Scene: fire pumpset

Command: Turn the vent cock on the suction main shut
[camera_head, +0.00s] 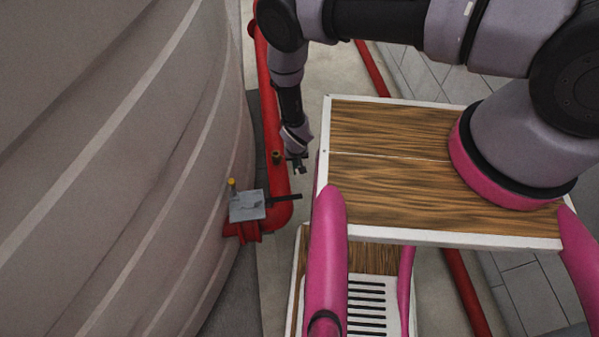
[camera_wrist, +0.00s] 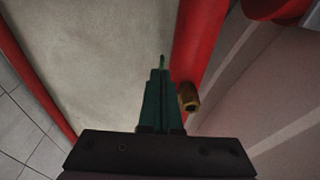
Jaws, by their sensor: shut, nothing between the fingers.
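A thick red pipe (camera_head: 268,100) runs along the foot of the big tank; it also shows in the wrist view (camera_wrist: 197,40). A small brass fitting (camera_head: 276,157) sticks out of its side and may be the vent cock; its handle cannot be made out. In the wrist view the brass fitting (camera_wrist: 189,97) shows a dark open end, just right of my fingers. My gripper (camera_head: 299,168) points down beside the pipe, right of the fitting. In the wrist view its green fingers (camera_wrist: 162,62) are together and empty, apart from the brass as far as I can tell.
A grey box (camera_head: 247,205) with a yellow-topped stub (camera_head: 232,184) and a black lever (camera_head: 284,199) sits below the fitting. The large grey tank (camera_head: 120,150) walls off the left.

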